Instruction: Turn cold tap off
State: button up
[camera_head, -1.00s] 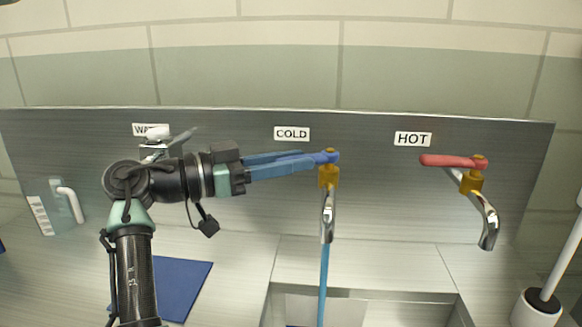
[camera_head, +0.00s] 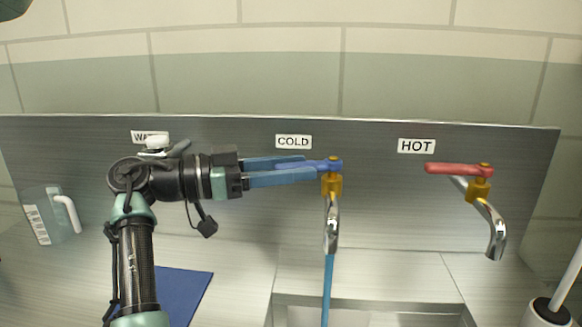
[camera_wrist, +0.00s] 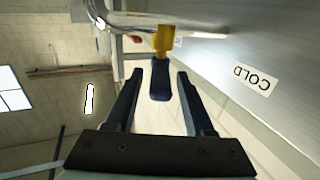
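The cold tap (camera_head: 332,190) has a brass body, a chrome spout and a blue lever handle (camera_head: 326,165) that points left, roughly along the wall. A blue stream of water (camera_head: 327,285) runs from its spout. The tap's COLD label (camera_head: 293,141) is on the steel panel above it. My gripper (camera_head: 309,167) reaches in from the left with its two blue fingers on either side of the handle. In the wrist view the handle (camera_wrist: 160,82) lies between the fingers with a gap on both sides, so the gripper is open.
The hot tap (camera_head: 478,190) with a red handle stands to the right, under a HOT label (camera_head: 416,146). The sink basin (camera_head: 370,302) is below. A jug (camera_head: 50,217) stands at the left, a blue mat (camera_head: 185,290) lies on the counter, and a white-handled brush (camera_head: 565,290) stands at the right.

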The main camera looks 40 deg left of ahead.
jog(key=shift+s, duration=0.1)
jog(key=v, duration=1.2)
jog(key=shift+s+a+r, duration=0.1)
jog(key=shift+s+a, duration=0.15)
jog(key=shift+s, duration=0.1)
